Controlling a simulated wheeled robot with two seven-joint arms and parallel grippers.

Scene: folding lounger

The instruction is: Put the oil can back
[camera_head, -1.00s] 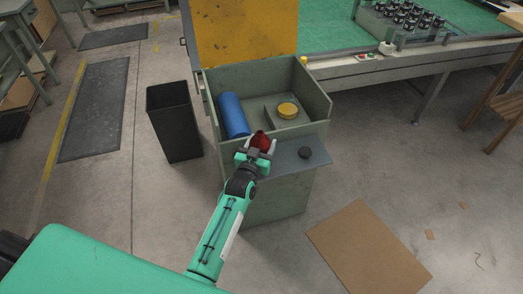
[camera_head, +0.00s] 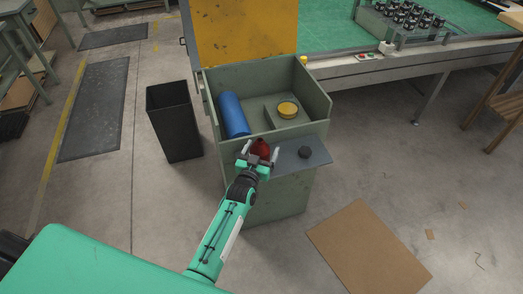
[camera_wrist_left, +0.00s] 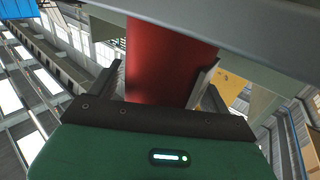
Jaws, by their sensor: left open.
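The red oil can (camera_head: 263,146) is at the left end of the grey side shelf (camera_head: 311,158) on the front of the green cabinet. Its lower part is hidden by my left gripper (camera_head: 261,151). That gripper is open, with its fingers spread on either side of the can. In the left wrist view the can's red body (camera_wrist_left: 170,60) stands between the two fingers (camera_wrist_left: 160,78), with a visible gap on the left side. I cannot tell whether the right finger touches it. My right gripper is not in view.
The open cabinet (camera_head: 318,101) holds a blue cylinder (camera_head: 233,114) and a yellow round lid (camera_head: 288,110). Its yellow lid panel (camera_head: 245,30) stands up behind. A black knob (camera_head: 305,152) is on the shelf. A black bin (camera_head: 174,120) stands left; cardboard (camera_head: 368,250) lies on the floor.

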